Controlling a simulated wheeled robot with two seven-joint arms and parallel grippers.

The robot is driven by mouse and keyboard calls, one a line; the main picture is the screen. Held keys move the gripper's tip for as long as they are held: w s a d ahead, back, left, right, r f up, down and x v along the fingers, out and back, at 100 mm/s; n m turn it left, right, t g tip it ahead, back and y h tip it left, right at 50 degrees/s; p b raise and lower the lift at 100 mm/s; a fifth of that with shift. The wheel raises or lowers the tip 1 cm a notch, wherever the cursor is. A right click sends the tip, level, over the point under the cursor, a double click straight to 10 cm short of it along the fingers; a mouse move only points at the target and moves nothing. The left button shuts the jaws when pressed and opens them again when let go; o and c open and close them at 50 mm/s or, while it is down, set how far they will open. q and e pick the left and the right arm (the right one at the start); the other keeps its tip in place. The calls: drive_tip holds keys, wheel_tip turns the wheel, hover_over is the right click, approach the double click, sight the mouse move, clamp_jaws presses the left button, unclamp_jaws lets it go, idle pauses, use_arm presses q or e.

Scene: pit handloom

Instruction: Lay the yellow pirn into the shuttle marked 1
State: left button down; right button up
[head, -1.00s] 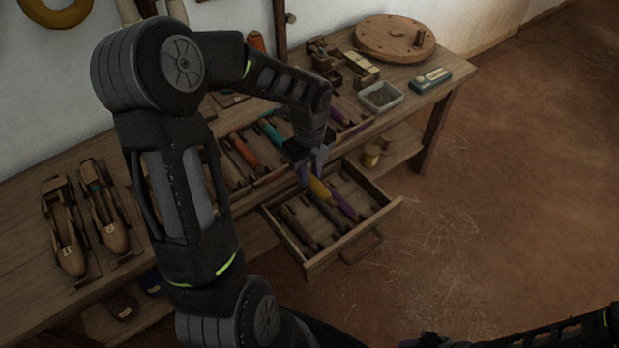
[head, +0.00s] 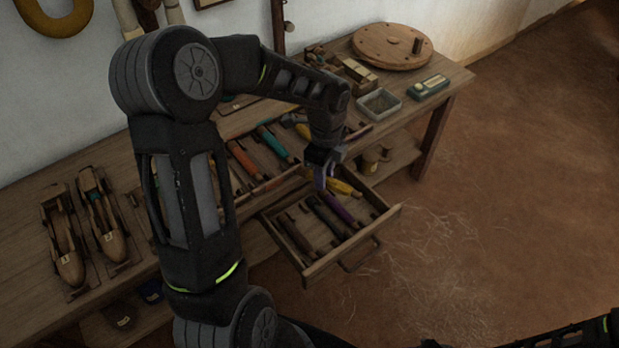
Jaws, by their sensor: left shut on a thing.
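The yellow pirn (head: 342,187) shows at the jaws of my left gripper (head: 322,178), over the back of the open drawer (head: 307,268). My left gripper is shut on it; the fingers hide part of the pirn. It looks raised a little above the other pirns. Two wooden shuttles lie side by side at the left of the bench, a left one (head: 67,265) and a right one (head: 112,243). Each bears a small pale label, too small to read surely. Part of my right arm shows at the bottom right; its gripper (head: 430,343) is dark and cut off by the edge.
The drawer holds a purple pirn (head: 340,209) and several dark ones. A grey tray (head: 380,102), a round wooden disc (head: 392,47) and a green box (head: 428,87) stand at the right.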

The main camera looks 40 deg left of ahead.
use_arm(q)
drive_tip(key=w+d+r+n, duration=0.2)
drive_tip(key=w+d+n, duration=0.1)
drive_tip(key=d+n, duration=0.3)
drive_tip(key=w+d+r+n, duration=0.3)
drive_tip(key=w+d+n, duration=0.1)
drive_tip(key=n, duration=0.6)
drive_tip(key=shift+d+r+n, duration=0.2)
drive_tip(key=shift+d+n, duration=0.1)
drive_tip(key=shift+d, duration=0.6)
